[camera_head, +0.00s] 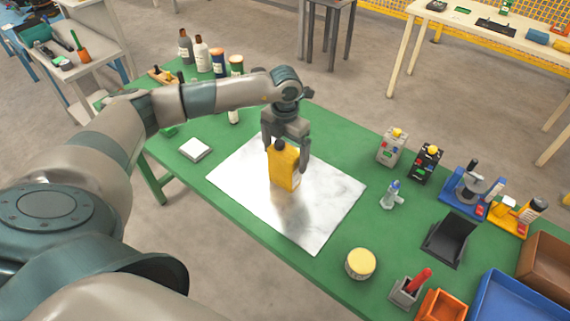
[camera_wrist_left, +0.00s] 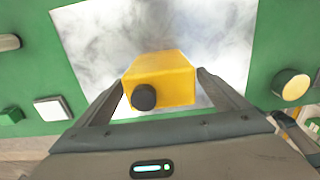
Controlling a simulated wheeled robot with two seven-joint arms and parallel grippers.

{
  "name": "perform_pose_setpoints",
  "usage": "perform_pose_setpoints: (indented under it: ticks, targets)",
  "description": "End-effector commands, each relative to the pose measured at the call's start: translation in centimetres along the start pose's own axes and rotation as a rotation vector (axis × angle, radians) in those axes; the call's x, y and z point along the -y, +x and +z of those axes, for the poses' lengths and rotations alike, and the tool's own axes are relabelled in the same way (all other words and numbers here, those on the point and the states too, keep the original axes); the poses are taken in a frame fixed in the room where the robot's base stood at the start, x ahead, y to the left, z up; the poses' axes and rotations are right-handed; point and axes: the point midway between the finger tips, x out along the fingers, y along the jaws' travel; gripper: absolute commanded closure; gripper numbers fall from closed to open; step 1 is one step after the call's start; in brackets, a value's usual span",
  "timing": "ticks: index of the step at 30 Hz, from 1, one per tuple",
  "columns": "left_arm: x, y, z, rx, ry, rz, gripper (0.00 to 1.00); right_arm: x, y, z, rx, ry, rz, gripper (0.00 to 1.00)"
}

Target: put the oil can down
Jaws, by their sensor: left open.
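The yellow oil can (camera_head: 284,169) with a dark cap stands upright on the white marbled sheet (camera_head: 320,215) on the green table. My left gripper (camera_head: 287,150) comes down over the can from above, its two fingers apart on either side of it. In the left wrist view the can (camera_wrist_left: 165,78) lies between the open fingers (camera_wrist_left: 172,95), with a gap visible at least on the right. The can's lower part is partly hidden from above in that view. My right gripper is not in view.
Several bottles (camera_head: 202,55) stand at the table's far left. A small white block (camera_head: 195,149) lies left of the sheet. A round yellow-topped tin (camera_head: 360,263), a small valve-like part (camera_head: 391,195) and a black holder (camera_head: 451,238) stand to the right. A blue bin (camera_head: 510,298) is at the lower right.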

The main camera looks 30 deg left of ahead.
Motion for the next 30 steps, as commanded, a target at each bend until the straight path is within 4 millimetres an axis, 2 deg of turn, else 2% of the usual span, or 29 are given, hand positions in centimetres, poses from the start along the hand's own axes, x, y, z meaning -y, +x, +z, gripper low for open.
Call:
perform_pose_setpoints:
  ticks: [1, 9, 15, 30]
  targets:
    - [0.0, -0.7, 0.1, 0.005, 0.002, 0.000, 0.07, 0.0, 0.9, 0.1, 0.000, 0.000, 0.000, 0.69]
    - [0.0, -5.3, 0.1, 0.005, 0.001, 0.000, 0.07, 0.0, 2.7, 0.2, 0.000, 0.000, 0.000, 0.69]
    - [0.0, -7.4, 0.0, 0.002, 0.000, 0.000, 0.07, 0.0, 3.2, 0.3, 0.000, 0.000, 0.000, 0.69]
    - [0.0, -7.8, 0.0, 0.000, 0.000, 0.000, 0.07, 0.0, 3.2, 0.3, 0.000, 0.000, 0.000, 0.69]
